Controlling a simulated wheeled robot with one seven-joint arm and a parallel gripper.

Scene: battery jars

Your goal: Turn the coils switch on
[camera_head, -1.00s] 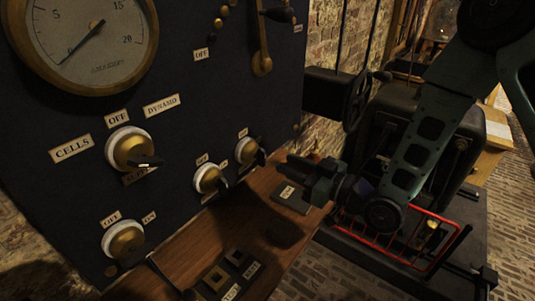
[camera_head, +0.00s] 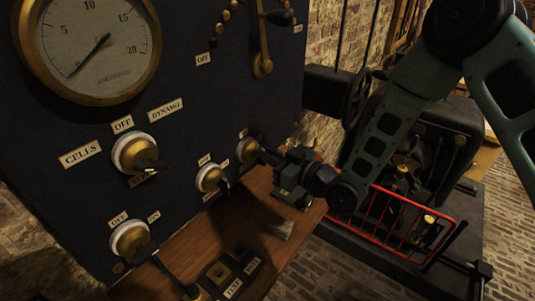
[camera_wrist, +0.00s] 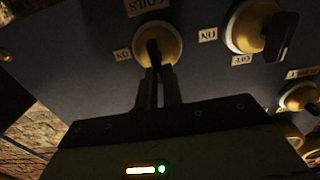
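The coils switch (camera_wrist: 172,40) is a round brass knob with a white rim and a dark lever. In the wrist view its COILS label (camera_wrist: 148,5) and ON label (camera_wrist: 122,55) appear upside down. In the head view it is the rightmost lower knob (camera_head: 244,149), partly hidden. My gripper (camera_wrist: 158,75) points at this knob, its two dark fingers close together with a narrow gap, their tips at the lever. Whether they press on the lever is unclear. My gripper also shows in the head view (camera_head: 266,157), reaching the panel from the right.
A neighbouring knob (camera_head: 209,179) sits just left, and it shows large in the wrist view (camera_wrist: 249,27). Further left are the cells/dynamo knob (camera_head: 130,152) and another knob (camera_head: 127,240). A wooden ledge (camera_head: 205,233) runs below the panel. A red rail (camera_head: 375,225) stands beyond my arm.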

